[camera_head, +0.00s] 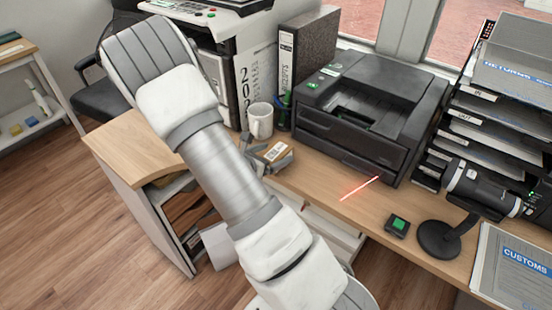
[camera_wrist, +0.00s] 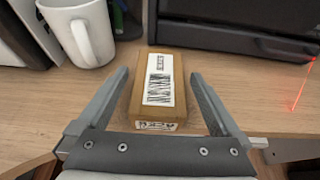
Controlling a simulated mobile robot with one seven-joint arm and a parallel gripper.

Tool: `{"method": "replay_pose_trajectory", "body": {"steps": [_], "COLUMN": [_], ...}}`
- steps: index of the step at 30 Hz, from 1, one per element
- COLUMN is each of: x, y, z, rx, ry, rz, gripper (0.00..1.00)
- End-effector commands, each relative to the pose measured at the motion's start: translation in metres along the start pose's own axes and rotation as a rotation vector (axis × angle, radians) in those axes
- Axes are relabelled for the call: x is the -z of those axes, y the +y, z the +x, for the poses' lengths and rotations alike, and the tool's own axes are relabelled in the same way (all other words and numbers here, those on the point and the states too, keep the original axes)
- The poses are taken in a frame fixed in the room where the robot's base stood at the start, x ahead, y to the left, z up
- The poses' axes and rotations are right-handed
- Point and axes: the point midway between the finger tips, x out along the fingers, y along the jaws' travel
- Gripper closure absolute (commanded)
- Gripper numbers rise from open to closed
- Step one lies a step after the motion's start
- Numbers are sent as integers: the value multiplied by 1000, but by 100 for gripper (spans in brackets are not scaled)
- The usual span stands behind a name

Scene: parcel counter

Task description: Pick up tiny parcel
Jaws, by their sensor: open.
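The tiny parcel (camera_wrist: 151,68) is a small brown box with a white barcode label on top and another on its near side. It lies on the wooden counter. In the wrist view my gripper (camera_wrist: 160,82) is open, with one finger on each side of the parcel and visible gaps to both. In the head view my gripper (camera_head: 262,146) shows only partly behind my arm, and the parcel (camera_head: 275,151) sits at it, partly hidden.
A white mug (camera_head: 260,122) stands close behind the parcel, left of it in the wrist view. A black printer (camera_head: 350,135) stands to the right. A scanner (camera_head: 480,187) throws a red line on the counter (camera_head: 330,182). The counter's front edge is close.

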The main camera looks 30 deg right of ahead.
Motion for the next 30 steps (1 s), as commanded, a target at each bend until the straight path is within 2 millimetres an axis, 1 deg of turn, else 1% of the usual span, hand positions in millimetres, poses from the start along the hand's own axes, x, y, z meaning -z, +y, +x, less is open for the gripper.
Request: {"method": "replay_pose_trajectory", "body": {"steps": [1,4,11,14,18,23,24,27,30], "x": [2,1,0,0,0,0,0,0,0], "y": [0,0,0,1,1,1,1,1,1], "z": [7,14,15,14,14,14,14,14,14], "rx": [1,0,-1,-1,-1,-1,-1,-1,-1], "ry": [0,0,0,0,0,0,0,-1,-1], "rz": [1,0,-1,0,0,-1,0,0,0], "gripper": [0,0,0,16,41,70,77,94,94]}}
